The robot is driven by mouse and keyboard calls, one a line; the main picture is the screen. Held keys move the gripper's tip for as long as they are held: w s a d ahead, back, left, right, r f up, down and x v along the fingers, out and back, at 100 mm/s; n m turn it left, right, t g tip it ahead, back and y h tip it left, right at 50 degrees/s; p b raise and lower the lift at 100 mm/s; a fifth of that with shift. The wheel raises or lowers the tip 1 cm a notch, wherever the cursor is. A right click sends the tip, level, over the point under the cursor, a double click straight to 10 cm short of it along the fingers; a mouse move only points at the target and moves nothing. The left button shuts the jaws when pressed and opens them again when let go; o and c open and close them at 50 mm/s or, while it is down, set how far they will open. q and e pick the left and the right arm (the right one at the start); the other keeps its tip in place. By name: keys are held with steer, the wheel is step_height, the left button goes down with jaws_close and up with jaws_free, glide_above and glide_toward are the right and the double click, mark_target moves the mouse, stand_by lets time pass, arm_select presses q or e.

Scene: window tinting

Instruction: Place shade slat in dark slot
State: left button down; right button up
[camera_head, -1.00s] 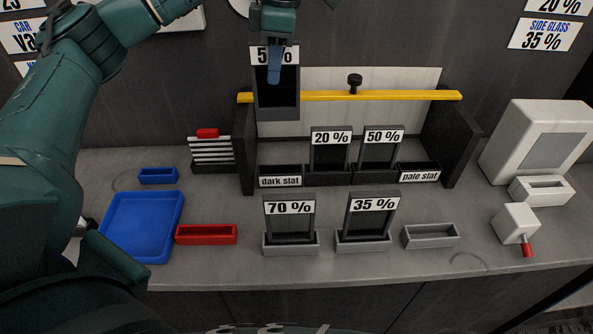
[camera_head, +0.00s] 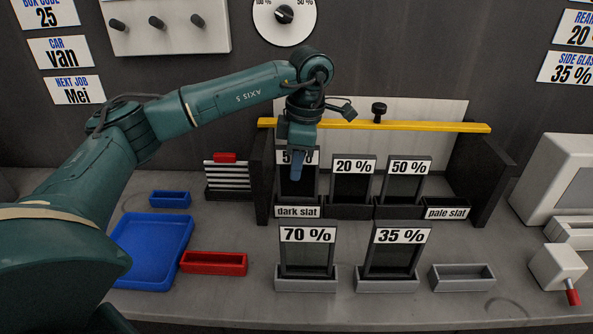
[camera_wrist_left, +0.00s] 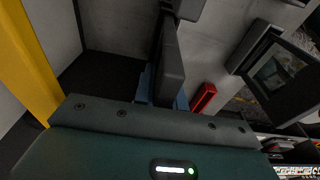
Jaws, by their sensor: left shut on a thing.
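The dark shade slat (camera_head: 296,188), its "5 %" label partly covered, stands upright at the dark slot (camera_head: 298,212) marked "dark slat", at the rack's left end. Its lower edge meets the slot's mouth; I cannot tell how deep it sits. My left gripper (camera_head: 297,165) is shut on the slat's top from above. In the left wrist view a dark slat edge (camera_wrist_left: 170,65) shows between the blue fingers. A "20 %" slat (camera_head: 352,184) and a "50 %" slat (camera_head: 405,184) stand in slots to the right. The "pale slat" slot (camera_head: 447,213) looks empty. My right gripper is not in view.
A yellow bar (camera_head: 430,127) with a black knob crosses above the rack between dark side walls (camera_head: 493,180). In front stand "70 %" (camera_head: 307,257) and "35 %" (camera_head: 396,257) slats and an empty grey holder (camera_head: 462,278). A blue tray (camera_head: 150,283) and red bin (camera_head: 214,263) lie left.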

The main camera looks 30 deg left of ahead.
arm_select(q)
steer(key=shift+f, duration=0.85)
steer(key=shift+f, duration=0.1)
steer(key=c, duration=1.5)
jaws_free()
steer(key=shift+o, duration=0.2)
steer(key=r, duration=0.8)
steer(key=d+r, duration=0.1)
steer(key=r, duration=0.3)
steer(key=shift+w+d+r+p, duration=0.1)
steer(key=shift+w+p, duration=0.3)
steer(key=shift+s, duration=0.1)
